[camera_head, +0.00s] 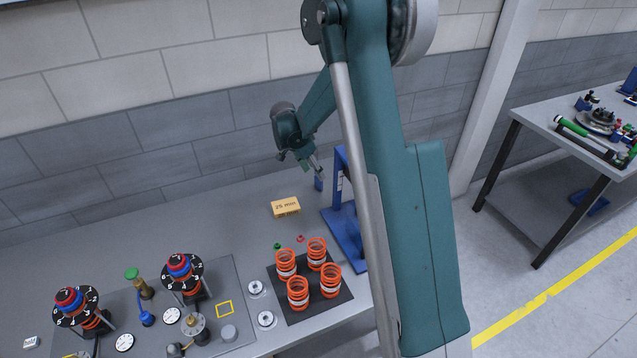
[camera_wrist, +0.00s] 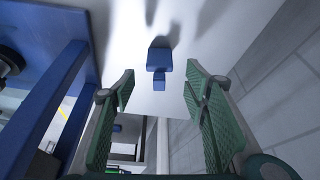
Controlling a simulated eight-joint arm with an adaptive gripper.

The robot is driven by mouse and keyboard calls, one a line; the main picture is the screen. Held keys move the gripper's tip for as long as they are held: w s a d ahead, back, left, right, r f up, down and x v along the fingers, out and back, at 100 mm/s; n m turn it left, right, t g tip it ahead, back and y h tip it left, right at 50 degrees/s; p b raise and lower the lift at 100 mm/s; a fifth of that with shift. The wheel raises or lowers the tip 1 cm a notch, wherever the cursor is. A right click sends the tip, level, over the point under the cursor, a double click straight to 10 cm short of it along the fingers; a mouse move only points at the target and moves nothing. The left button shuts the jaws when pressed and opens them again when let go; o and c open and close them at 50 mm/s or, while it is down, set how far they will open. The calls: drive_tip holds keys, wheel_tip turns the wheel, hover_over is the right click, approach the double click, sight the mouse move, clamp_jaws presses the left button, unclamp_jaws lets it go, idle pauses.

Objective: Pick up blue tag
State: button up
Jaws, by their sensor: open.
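A small blue tag (camera_head: 318,184) stands near the back of the grey bench, just left of a blue press-like frame. In the wrist view the blue tag (camera_wrist: 158,60) appears as a blue block with a narrower lower part, beyond and roughly centred between my fingertips. My gripper (camera_head: 314,167) is just above the tag in the head view. Its two green-padded fingers are spread wide in the wrist view (camera_wrist: 160,74), with nothing between the pads. I cannot tell the exact gap to the tag.
The blue frame (camera_head: 340,219) stands close by on the right; it fills the left of the wrist view (camera_wrist: 40,125). A yellow "25 mm" block (camera_head: 286,207) sits to the left. Several orange springs stand on a dark mat (camera_head: 283,298) in front. The back wall is close.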

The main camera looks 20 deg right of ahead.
sight(318, 180)
drive_tip(key=shift+d+f, duration=0.2)
drive_tip(key=shift+f, duration=0.25)
drive_tip(key=shift+f, duration=0.15)
drive_tip(key=shift+x, duration=2.45)
drive_tip(key=shift+a+f, duration=0.1)
drive_tip(key=shift+a, duration=0.05)
drive_tip(key=c, duration=0.9)
